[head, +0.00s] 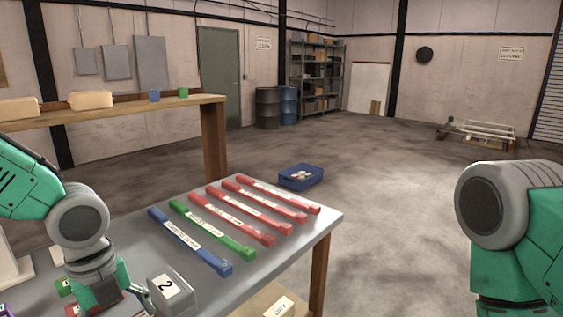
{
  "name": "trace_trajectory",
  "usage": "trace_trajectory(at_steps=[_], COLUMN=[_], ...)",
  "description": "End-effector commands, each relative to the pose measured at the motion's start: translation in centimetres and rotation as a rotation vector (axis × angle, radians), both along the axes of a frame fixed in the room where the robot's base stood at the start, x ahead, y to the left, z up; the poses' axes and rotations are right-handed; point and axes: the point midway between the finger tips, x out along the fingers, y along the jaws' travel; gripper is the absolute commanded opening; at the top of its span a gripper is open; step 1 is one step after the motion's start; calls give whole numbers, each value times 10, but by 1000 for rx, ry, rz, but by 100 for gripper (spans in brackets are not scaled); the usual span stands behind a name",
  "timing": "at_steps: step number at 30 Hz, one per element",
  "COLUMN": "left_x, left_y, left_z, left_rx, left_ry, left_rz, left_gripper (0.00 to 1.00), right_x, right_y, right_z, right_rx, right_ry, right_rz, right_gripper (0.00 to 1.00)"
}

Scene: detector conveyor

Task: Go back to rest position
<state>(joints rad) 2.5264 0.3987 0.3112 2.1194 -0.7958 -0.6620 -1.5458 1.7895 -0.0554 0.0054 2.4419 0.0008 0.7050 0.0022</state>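My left gripper (122,299) points down at the near left of the grey table (325,222), at the lower edge of the head view. It is beside a grey block marked "2" (168,290). One finger looks close to the block's left side; I cannot tell whether it touches. Its fingertips are partly cut off, so its opening is unclear. My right arm is at the right edge, over the floor; its gripper is out of view. A blue bar (190,241), a green bar (212,230) and several red bars (250,207) lie side by side on the table.
Small coloured blocks (70,288) lie near my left gripper. A wooden shelf (120,112) stands behind the table. A box (278,307) sits low by the table's front leg. A blue bin (301,177) stands on the floor beyond. The floor at right is mostly open.

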Motion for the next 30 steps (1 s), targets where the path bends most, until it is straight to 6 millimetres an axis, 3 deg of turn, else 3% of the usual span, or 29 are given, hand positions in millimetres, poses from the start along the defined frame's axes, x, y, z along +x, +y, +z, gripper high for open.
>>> trace_trajectory(at_steps=[5,11,14,19,21,24,30], left_x=[-14,-44,-63,-112,-137,-167,-198], left_y=[-15,-31,-38,-46,-41,-26,2], left_z=[-37,-89,-123,-197,-229,-261,-285], left_rx=[-43,-104,-123,-102,-70,-34,-19], left_ry=[52,127,175,249,245,188,53], left_rz=[160,454,667,1195,1468,1801,2162], left_gripper=[78,78,78,78,78,78,78], right_x=[1,1,1,1,1,1,1], right_y=[-1,-1,-1,-1,-1,-1,-1], right_z=[-4,-10,-14,-24,-29,-34,-39], right_rx=[-1,-1,-1,0,0,0,-1], right_ry=[-2,-2,-1,-1,-1,-1,-1], right_rz=[-1,-2,-1,-1,-1,-1,-1], right_gripper=[0,0,0,0,0,0,0])
